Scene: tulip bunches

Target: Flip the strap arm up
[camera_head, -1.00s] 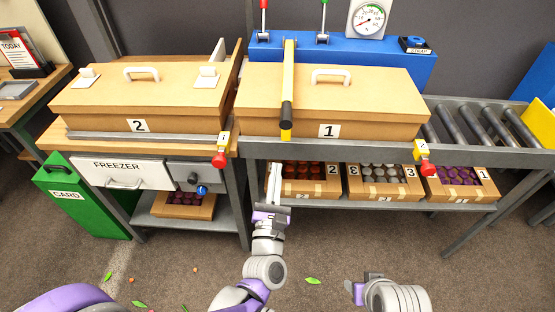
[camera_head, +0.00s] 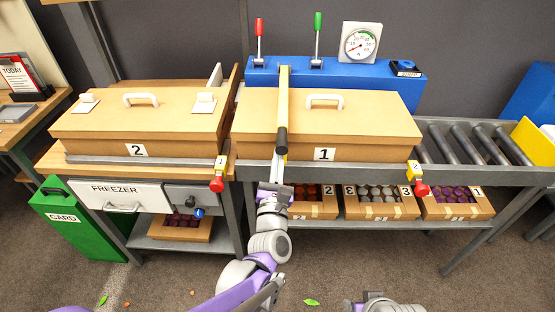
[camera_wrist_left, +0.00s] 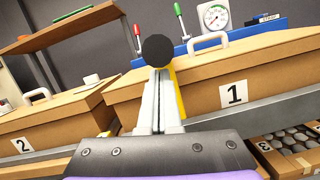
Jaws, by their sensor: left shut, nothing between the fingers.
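The strap arm (camera_head: 283,100) is a yellow bar with a black handle (camera_head: 281,138). It runs from the blue housing (camera_head: 335,77) forward across the lid of box 1 (camera_head: 350,130), and its handle hangs at the box's front. My left gripper (camera_head: 279,162) is shut and empty, just below the handle. In the left wrist view the handle's round black end (camera_wrist_left: 159,50) shows right at the tips of the shut fingers. I cannot tell whether they touch. Only a small part of my right arm's end shows at the bottom edge; its fingers do not show.
A red-tipped lever (camera_head: 259,40) and a green-tipped lever (camera_head: 317,38) stand on the housing beside a dial (camera_head: 361,43) and a blue strap button (camera_head: 407,67). Box 2 (camera_head: 90,130) is at left. Rollers (camera_head: 470,140) are at right, and crates sit on the shelf below.

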